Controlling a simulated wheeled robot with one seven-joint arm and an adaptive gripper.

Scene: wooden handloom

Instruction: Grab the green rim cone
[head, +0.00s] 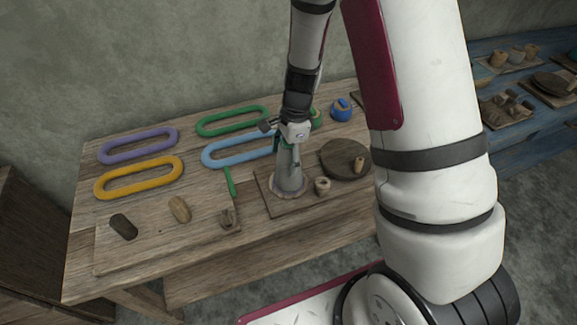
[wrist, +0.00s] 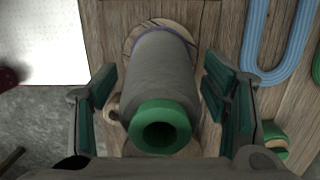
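The green rim cone (wrist: 161,127) is a grey cone with a green ring around its open narrow end, which faces the wrist camera. In the head view the grey cone (head: 289,180) stands upright on a square wooden board, its top partly hidden by my gripper (head: 287,143). In the wrist view my gripper (wrist: 158,88) is open, with one dark green finger on each side of the cone. A gap shows between the cone and each finger.
A small wooden cup (head: 322,186) stands close right of the cone. A dark round disc (head: 345,158) lies behind it. Purple (head: 138,145), yellow (head: 138,178), green (head: 233,119) and blue (head: 238,148) oval loops lie at left. A blue round object (head: 341,109) sits at the back.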

